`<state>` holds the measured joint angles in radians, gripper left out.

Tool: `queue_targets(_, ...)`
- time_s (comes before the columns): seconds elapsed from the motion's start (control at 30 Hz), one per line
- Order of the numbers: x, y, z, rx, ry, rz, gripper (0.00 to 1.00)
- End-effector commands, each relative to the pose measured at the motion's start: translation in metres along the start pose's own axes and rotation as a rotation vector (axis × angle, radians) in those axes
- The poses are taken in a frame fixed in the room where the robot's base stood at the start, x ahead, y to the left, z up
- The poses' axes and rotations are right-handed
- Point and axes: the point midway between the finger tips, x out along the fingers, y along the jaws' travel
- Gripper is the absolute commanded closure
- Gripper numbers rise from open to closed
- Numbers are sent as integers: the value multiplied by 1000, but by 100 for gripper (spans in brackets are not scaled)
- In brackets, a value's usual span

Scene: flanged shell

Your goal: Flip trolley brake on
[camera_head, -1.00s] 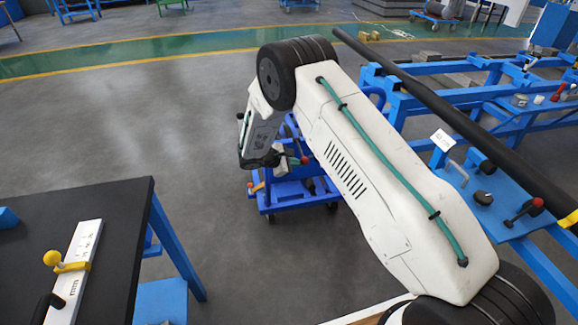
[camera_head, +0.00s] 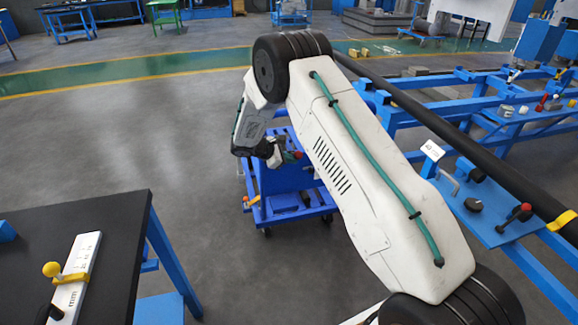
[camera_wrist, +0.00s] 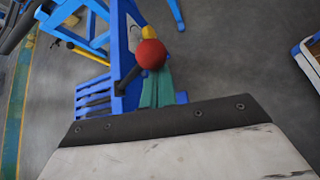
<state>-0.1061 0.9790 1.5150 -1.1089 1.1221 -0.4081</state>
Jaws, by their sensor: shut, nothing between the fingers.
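The blue trolley (camera_head: 300,211) stands on the floor beyond my arm, which hides part of it. A lever with a red ball knob (camera_wrist: 151,54) shows in the wrist view, with a yellow piece (camera_wrist: 148,33) just behind the ball. My gripper (camera_wrist: 155,90) is shut and empty, its teal fingers just below the ball in that picture; I cannot tell whether they touch it. In the head view my gripper (camera_head: 293,156) is small, beside a red spot at the trolley's upper part. An orange-yellow handle (camera_head: 250,202) is at the trolley's left side.
A black-topped table (camera_head: 75,250) with a yellow-handled gauge stands at the left front. A blue frame (camera_head: 500,215) carrying a long black bar runs along the right, with another red-knobbed lever (camera_head: 525,208). Open grey floor lies left of the trolley.

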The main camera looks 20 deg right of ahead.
Motion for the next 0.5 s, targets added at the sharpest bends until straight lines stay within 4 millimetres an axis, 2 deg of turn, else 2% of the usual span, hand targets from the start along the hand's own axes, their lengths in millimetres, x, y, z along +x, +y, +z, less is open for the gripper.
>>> queue_targets(0.5, -5, 8, 7, 0, -1, 1, 100)
